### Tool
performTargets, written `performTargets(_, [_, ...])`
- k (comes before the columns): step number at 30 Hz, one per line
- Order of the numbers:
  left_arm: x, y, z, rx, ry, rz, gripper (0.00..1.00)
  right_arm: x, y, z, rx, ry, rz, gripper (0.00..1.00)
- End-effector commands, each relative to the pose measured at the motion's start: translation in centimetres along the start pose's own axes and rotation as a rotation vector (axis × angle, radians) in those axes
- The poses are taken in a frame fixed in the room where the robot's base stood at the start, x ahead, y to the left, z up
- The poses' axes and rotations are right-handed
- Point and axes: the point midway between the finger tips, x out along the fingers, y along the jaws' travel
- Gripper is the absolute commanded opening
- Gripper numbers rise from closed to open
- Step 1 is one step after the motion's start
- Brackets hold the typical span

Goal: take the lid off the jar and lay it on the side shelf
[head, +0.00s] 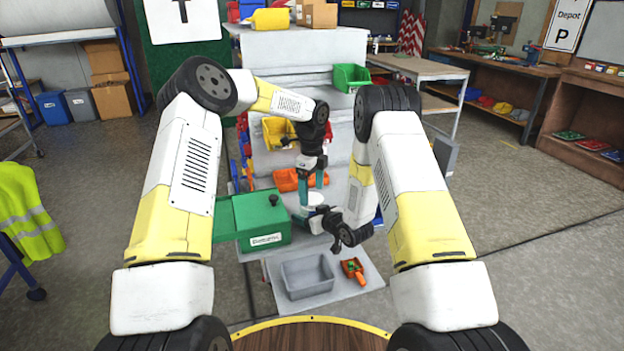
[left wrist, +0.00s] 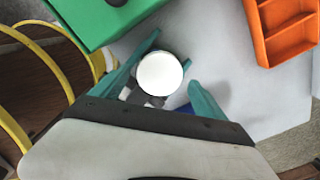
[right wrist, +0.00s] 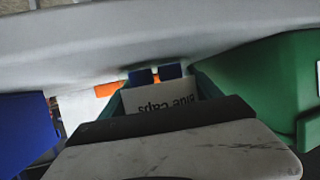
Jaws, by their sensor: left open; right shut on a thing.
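The jar's round white lid (head: 315,197) shows near the middle of the head view. In the left wrist view the lid (left wrist: 160,73) lies between the teal fingers of my left gripper (left wrist: 172,60), which is open; I cannot tell whether a finger touches it. My left gripper (head: 312,186) comes down from above in the head view. My right gripper (right wrist: 160,90) is shut on the pale jar (right wrist: 158,98), whose label reads "Blue caps" upside down. The jar's body is mostly hidden in the head view. I cannot tell which surface is the side shelf.
A green box (head: 262,222) with a knob stands close left of the jar. An orange tray (head: 286,180) lies behind the jar. A yellow bin (head: 278,133) sits higher.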

Motion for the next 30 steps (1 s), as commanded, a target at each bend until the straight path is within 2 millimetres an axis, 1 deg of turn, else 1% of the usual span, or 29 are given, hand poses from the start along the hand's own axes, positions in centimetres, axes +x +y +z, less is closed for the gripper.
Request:
performTargets(1, [0.7, 0.0, 0.0, 0.0, 0.001, 0.002, 0.84, 0.0, 0.0, 0.0, 0.0, 0.0, 0.0, 0.0])
performTargets(3, [1.3, 0.0, 0.0, 0.0, 0.001, 0.001, 0.84, 0.0, 0.0, 0.0, 0.0, 0.0, 0.0, 0.0])
performTargets(6, [1.8, 0.0, 0.0, 0.0, 0.0, 0.0, 0.84, 0.0, 0.0, 0.0, 0.0, 0.0, 0.0, 0.0])
performTargets(14, [2.0, 0.0, 0.0, -0.001, 0.0, 0.0, 0.84, 0.0, 0.0, 0.0, 0.0, 0.0, 0.0, 0.0])
performTargets(15, [2.0, 0.0, 0.0, -0.001, 0.0, 0.0, 0.82, 0.0, 0.0, 0.0, 0.0, 0.0, 0.0, 0.0])
performTargets(17, [2.0, 0.0, 0.0, -0.001, 0.0, 0.0, 0.7, 0.0, 0.0, 0.0, 0.0, 0.0, 0.0, 0.0])
performTargets(18, [2.0, 0.0, 0.0, -0.001, 0.0, 0.0, 0.62, 0.0, 0.0, 0.0, 0.0, 0.0, 0.0, 0.0])
performTargets(20, [2.0, 0.0, 0.0, -0.001, 0.0, 0.0, 0.51, 0.0, 0.0, 0.0, 0.0, 0.0, 0.0, 0.0])
performTargets(21, [2.0, 0.0, 0.0, -0.001, 0.0, 0.0, 0.43, 0.0, 0.0, 0.0, 0.0, 0.0, 0.0, 0.0])
performTargets(25, [2.0, 0.0, 0.0, -0.001, 0.0, -0.001, 0.17, 0.0, 0.0, 0.0, 0.0, 0.0, 0.0, 0.0])
performTargets(28, [2.0, 0.0, -0.1, -0.027, -0.001, -0.001, 0.16, 0.0, 0.0, 0.0, 0.0, 0.0, 0.0, 0.0])
performTargets(30, [2.0, 0.0, -0.1, -0.11, -0.001, -0.001, 0.16, 0.0, 0.0, 0.0, 0.0, 0.0, 0.0, 0.0])
